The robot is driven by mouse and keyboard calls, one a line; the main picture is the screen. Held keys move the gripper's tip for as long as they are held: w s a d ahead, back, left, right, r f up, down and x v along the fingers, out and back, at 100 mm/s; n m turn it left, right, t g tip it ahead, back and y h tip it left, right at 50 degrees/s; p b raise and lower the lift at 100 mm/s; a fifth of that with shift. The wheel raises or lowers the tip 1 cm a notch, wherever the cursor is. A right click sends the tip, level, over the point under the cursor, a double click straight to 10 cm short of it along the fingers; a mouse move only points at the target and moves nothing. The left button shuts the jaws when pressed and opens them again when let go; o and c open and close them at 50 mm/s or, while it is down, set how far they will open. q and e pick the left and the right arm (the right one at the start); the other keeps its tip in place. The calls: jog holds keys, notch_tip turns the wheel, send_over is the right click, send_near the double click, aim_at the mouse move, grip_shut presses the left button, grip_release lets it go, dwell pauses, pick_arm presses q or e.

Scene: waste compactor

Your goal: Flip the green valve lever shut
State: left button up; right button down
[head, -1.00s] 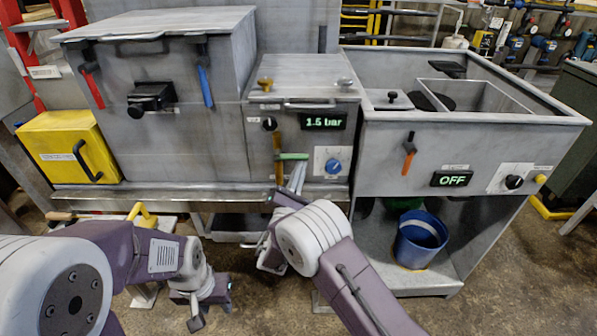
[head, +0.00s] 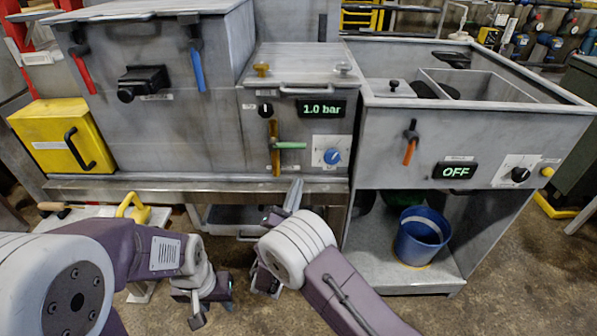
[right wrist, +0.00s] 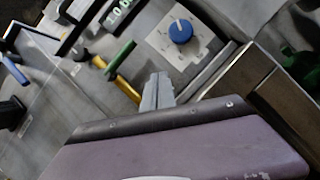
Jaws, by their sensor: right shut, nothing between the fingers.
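The green valve lever (head: 290,146) lies level, pointing right across from the upright brass pipe (head: 274,158) on the grey panel. In the right wrist view the lever (right wrist: 121,57) crosses the brass pipe (right wrist: 122,84) at an angle. My right gripper (head: 295,188) is shut and empty, below the lever and apart from it. Its fingertips (right wrist: 158,77) show to the right of the lever in the wrist view. My left gripper (head: 207,312) hangs low in front of the bench; whether its jaws are open cannot be told.
A display reading 1.0 bar (head: 300,109) and a blue knob (head: 332,156) sit near the lever. A ledge (head: 180,185) runs below the panel. To the right is a sink unit (head: 390,150) with an orange lever (head: 410,150), and a blue bucket (head: 422,237) stands under it.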

jog(key=shift+s+f, duration=0.3)
jog(key=shift+s, duration=0.35)
jog(key=shift+s+f, duration=0.3)
jog(key=shift+s, duration=0.35)
jog(key=shift+s+f, duration=0.3)
jog(key=shift+s, duration=0.35)
